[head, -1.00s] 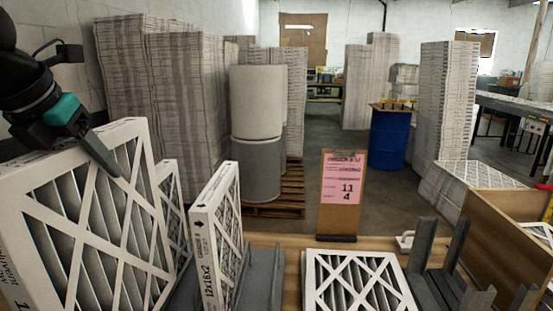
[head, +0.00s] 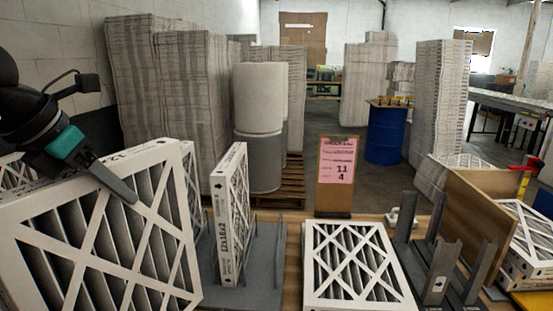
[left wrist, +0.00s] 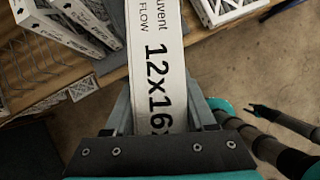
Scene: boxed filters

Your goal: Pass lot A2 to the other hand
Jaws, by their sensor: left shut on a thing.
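My left gripper (head: 112,180) is shut on a white-framed pleated filter (head: 150,215) at the left of the head view. One finger lies across its front face near the top edge. In the left wrist view, the held filter's edge (left wrist: 160,60) reads "12x16" between the two fingers. The filter is upright and somewhat tilted, and it hides part of what stands behind it. I cannot read a lot mark on it.
A thin filter (head: 231,220) stands in a grey rack (head: 262,265). Another filter (head: 350,262) lies flat on the wooden bench. A clipboard with a pink sheet (head: 337,172) stands behind it. Grey upright holders (head: 445,270) and a wooden panel (head: 482,215) are at the right.

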